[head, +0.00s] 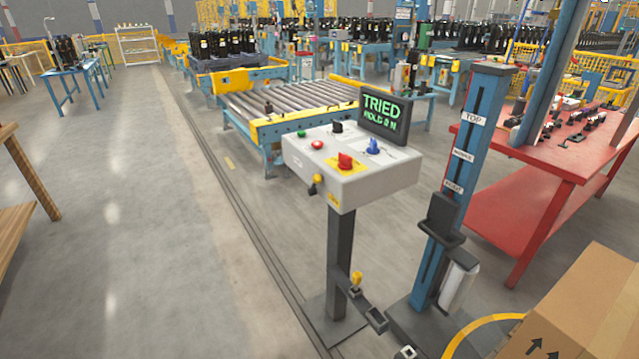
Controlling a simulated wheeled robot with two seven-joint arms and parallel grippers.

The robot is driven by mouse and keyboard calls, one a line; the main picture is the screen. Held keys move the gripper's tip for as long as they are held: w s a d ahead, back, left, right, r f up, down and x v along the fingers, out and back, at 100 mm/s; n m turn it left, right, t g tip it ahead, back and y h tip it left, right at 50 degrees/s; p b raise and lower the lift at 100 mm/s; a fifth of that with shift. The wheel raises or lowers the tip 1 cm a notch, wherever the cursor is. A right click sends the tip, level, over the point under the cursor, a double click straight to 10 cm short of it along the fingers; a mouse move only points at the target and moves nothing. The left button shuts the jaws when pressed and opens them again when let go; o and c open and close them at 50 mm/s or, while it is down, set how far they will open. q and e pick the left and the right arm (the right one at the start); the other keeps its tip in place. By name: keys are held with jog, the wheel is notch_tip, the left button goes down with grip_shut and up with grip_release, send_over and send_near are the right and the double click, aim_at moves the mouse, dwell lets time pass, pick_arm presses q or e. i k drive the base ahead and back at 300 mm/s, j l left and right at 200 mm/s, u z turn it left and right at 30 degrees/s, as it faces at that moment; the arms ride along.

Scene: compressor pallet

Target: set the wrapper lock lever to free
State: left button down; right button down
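A grey control console (350,167) stands on a dark post in the middle of the head view. A small lever with a yellow knob (316,180) sticks out of its left front face, beside a yellow label (334,200). A second yellow-tipped lever (356,280) stands on a dark bracket low on the post. I cannot tell which one is the wrapper lock lever, nor read a lock or free marking. The blue wrapper mast (461,180) with a dark carriage and a film roll (458,285) stands right of the console. Neither gripper shows.
The console carries a red knob (345,160), a blue knob (373,146) and a screen (384,115) with green text, "TRIED" on top. A cardboard box (585,305) fills the lower right corner. A red table (540,150) stands behind the mast. The floor left of the console is clear.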

aim_at(317, 178)
jog(key=i+j+z, duration=0.4)
jog(key=j, duration=0.15)
jog(key=i+j+z, duration=0.2)
jog(key=j+z, duration=0.2)
jog(key=j, duration=0.25)
jog(key=i+j+z, duration=0.2)
jog(key=j+z, duration=0.2)
jog(key=j, duration=0.35)
jog(key=j+z, duration=0.4)
jog(key=j, duration=0.35)
jog(key=j+z, duration=0.4)
jog(key=j, duration=0.35)
